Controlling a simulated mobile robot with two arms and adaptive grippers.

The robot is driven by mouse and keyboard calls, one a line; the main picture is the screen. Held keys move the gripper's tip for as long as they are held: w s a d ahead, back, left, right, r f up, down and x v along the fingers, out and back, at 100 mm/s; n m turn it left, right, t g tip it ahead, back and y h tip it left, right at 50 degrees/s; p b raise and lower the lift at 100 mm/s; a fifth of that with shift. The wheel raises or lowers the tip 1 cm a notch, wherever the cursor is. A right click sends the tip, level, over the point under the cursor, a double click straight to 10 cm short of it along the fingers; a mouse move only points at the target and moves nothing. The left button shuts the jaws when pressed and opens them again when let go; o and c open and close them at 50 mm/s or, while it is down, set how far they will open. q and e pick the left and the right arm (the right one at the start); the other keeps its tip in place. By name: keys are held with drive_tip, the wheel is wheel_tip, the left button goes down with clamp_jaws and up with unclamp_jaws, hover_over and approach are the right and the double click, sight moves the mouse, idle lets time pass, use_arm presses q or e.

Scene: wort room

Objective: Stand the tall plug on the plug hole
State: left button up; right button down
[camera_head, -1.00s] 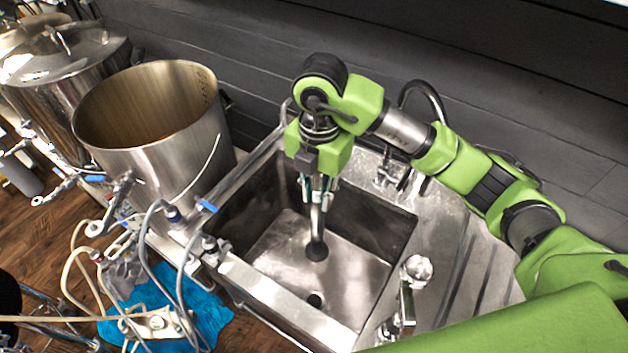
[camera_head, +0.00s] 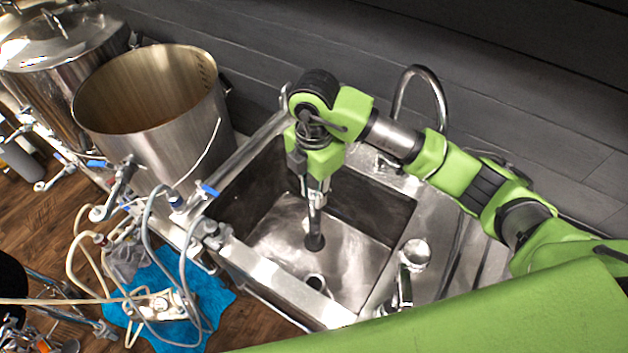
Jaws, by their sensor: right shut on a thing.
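The tall plug (camera_head: 315,226) is a grey upright tube with a wider dark foot. It hangs upright inside the steel sink (camera_head: 272,236). My right gripper (camera_head: 316,194) is shut on its upper part. The plug hole (camera_head: 316,283) is a round opening in the sink floor, nearer the front wall of the sink, below the plug's foot in the picture. The plug's foot is apart from the hole. I cannot tell how high the foot is above the sink floor. My left gripper is not in view.
A tall faucet (camera_head: 418,86) rises behind the sink, and another tap (camera_head: 411,262) stands at its right front rim. An open steel pot (camera_head: 165,140) is at the left. Hoses and valves (camera_head: 150,300) crowd the left front, above a blue cloth (camera_head: 215,297).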

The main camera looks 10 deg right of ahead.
wheel_tip(320, 180, down, 37)
drive_tip(key=b, duration=2.6)
drive_tip(key=shift+f, duration=0.25)
idle(1.0)
drive_tip(key=c, duration=1.7)
unclamp_jaws()
drive_tip(key=shift+s, duration=0.1)
